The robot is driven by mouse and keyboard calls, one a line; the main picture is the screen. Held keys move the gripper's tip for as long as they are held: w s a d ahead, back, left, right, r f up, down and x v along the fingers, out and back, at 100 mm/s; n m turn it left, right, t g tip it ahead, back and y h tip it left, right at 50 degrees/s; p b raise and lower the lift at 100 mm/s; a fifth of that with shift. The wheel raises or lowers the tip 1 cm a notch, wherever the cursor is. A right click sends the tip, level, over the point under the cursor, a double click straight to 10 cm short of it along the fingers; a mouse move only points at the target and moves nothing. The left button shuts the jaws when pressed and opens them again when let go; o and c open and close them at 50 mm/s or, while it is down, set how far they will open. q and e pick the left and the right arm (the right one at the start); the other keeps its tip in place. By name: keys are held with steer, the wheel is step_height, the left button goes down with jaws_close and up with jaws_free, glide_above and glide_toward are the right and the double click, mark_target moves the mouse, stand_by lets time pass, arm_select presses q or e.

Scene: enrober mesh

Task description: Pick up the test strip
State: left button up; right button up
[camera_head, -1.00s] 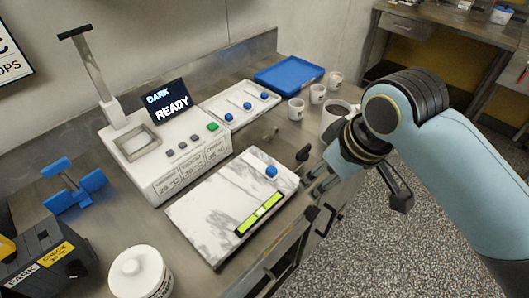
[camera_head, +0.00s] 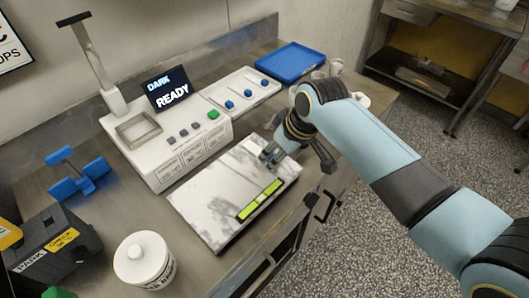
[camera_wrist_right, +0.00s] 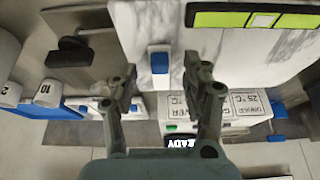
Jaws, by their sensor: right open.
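My right gripper (camera_head: 272,156) is over the far right corner of a white marble slab (camera_head: 205,200). In the right wrist view my right gripper (camera_wrist_right: 163,82) is open, its two fingers apart with nothing between the tips. A small blue grip block (camera_wrist_right: 159,60) lies just beyond the tips, roughly centred between them. It appears to belong to a pale strip, likely the test strip, which is hard to tell from the marble. In the head view my gripper hides this block. My left gripper is not in view.
A black-framed yellow-green level (camera_head: 261,200) lies along the slab's near right edge. A white machine (camera_head: 165,140) with a READY screen stands behind the slab. A white rack with blue knobs (camera_head: 247,93), a blue tray (camera_head: 291,62) and a lidded white jar (camera_head: 143,260) surround it.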

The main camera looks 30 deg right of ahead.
steer(key=shift+x, duration=1.1)
jaws_close()
